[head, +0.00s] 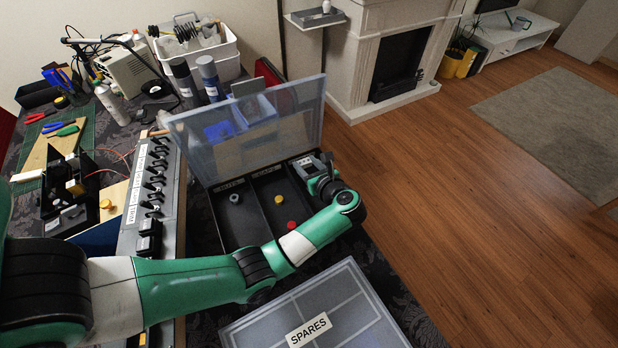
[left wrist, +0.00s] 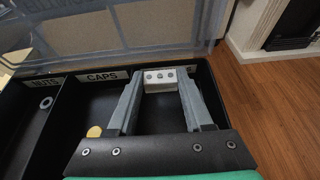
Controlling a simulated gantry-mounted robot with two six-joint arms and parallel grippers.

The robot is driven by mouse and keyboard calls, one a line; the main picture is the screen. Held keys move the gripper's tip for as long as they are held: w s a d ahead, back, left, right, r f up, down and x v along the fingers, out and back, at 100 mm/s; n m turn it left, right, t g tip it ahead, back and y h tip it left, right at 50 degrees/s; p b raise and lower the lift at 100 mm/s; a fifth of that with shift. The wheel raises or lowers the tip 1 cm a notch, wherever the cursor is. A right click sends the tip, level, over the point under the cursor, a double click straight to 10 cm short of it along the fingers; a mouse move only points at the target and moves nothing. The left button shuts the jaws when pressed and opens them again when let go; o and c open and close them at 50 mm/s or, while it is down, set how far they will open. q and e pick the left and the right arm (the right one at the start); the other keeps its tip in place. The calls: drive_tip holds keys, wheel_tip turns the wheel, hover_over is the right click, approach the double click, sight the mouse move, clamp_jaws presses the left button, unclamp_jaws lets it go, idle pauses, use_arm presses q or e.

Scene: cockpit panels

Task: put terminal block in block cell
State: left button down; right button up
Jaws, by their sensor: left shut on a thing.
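The terminal block (left wrist: 160,80) is a small pale grey piece with a row of dark holes, seen in the left wrist view. My left gripper (left wrist: 160,92) is shut on it, with one finger on each side. My right gripper is not in view.
The box's clear lid (head: 290,105) stands open behind. A nut (head: 234,198) lies in the left cell; a yellow cap (head: 279,199) and a red cap (head: 291,225) lie in the middle one. A SPARES case (head: 320,315) is in front. A switch panel (head: 150,200) stands left.

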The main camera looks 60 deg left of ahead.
sight(308, 172)
use_arm(q)
drive_tip(key=shift+w+a+f, duration=0.15)
drive_tip(key=shift+a+f, duration=0.05)
drive_tip(key=shift+f, duration=0.2)
drive_tip(key=shift+w+a+f, duration=0.15)
drive_tip(key=shift+a+f, duration=0.05)
drive_tip(key=shift+f, duration=0.2)
drive_tip(key=shift+w+a, duration=0.15)
drive_tip(key=shift+w+a+f+b, duration=0.1)
drive_tip(key=shift+f+b, duration=0.25)
drive_tip(key=shift+b, duration=0.15)
wheel_tip(308, 172, down, 3)
drive_tip(key=shift+f+b, duration=0.15)
drive_tip(key=shift+b, duration=0.7)
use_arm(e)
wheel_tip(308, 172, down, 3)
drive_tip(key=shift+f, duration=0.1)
use_arm(q)
drive_tip(key=shift+w, duration=0.1)
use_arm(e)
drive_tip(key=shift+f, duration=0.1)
